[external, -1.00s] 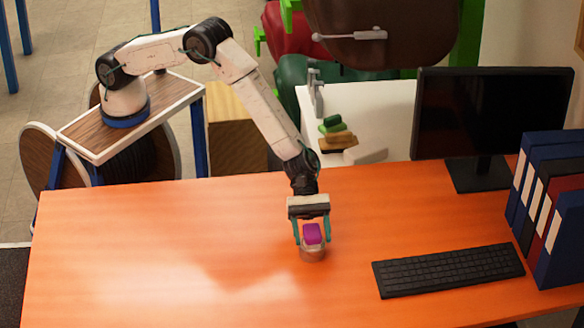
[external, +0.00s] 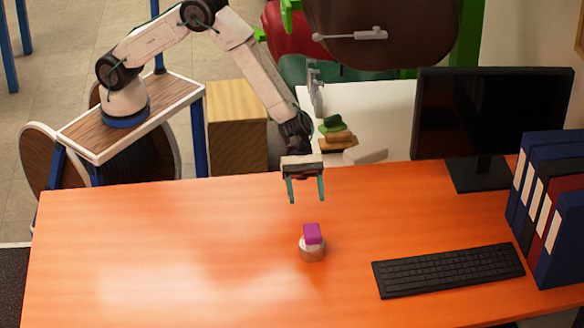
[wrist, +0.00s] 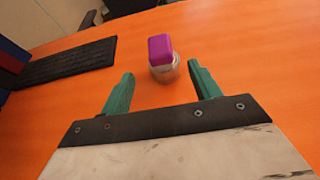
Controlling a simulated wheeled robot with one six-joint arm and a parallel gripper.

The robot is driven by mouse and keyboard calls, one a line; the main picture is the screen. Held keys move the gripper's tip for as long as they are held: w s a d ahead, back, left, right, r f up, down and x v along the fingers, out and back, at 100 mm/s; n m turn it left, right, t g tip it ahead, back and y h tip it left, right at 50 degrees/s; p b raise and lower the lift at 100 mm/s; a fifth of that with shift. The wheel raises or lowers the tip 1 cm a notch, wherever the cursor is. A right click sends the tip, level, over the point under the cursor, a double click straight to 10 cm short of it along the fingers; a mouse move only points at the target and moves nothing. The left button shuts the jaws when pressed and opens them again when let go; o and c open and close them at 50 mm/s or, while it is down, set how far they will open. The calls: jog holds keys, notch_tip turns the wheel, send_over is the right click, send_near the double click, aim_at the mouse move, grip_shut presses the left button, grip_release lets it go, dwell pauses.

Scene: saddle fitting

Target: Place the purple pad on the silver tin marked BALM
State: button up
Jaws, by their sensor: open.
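The purple pad (external: 312,233) rests on top of the silver tin (external: 312,252) on the orange table. The tin's marking cannot be read. In the wrist view the pad (wrist: 160,49) sits on the round tin (wrist: 166,72), beyond my fingertips. The pad covers much of the tin's top. My gripper (external: 306,190) is open and empty, above and behind the pad and tin, apart from both. Its two green fingers (wrist: 160,82) show spread in the wrist view.
A black keyboard (external: 448,270) lies to the right of the tin. A monitor (external: 492,115) and several binders (external: 550,205) stand further right. A white side table (external: 375,105) with several small blocks is behind. The table left of the tin is clear.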

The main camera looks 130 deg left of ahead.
jog(key=s+d+r+m+g, duration=0.3)
jog(key=s+d+r+m, duration=0.3)
jog(key=s+r, duration=0.55)
jog(key=s+d+r+m+g, duration=0.35)
jog(key=s+r+m, duration=0.6)
jog(key=s, duration=0.35)
jog(key=s+a+m+y, duration=0.3)
jog(key=s, duration=0.7)
jog(key=s+a+m+g+y, duration=0.1)
jog(key=s+a+m+y, duration=0.2)
jog(key=s, duration=0.8)
jog(key=s+a+r+m+g+y, duration=0.1)
jog(key=s+a+m+y, duration=0.2)
jog(key=s, duration=0.7)
jog(key=shift+s+a+m+y, duration=0.35)
jog(key=shift+a+m, duration=0.1)
jog(key=shift+m, duration=0.8)
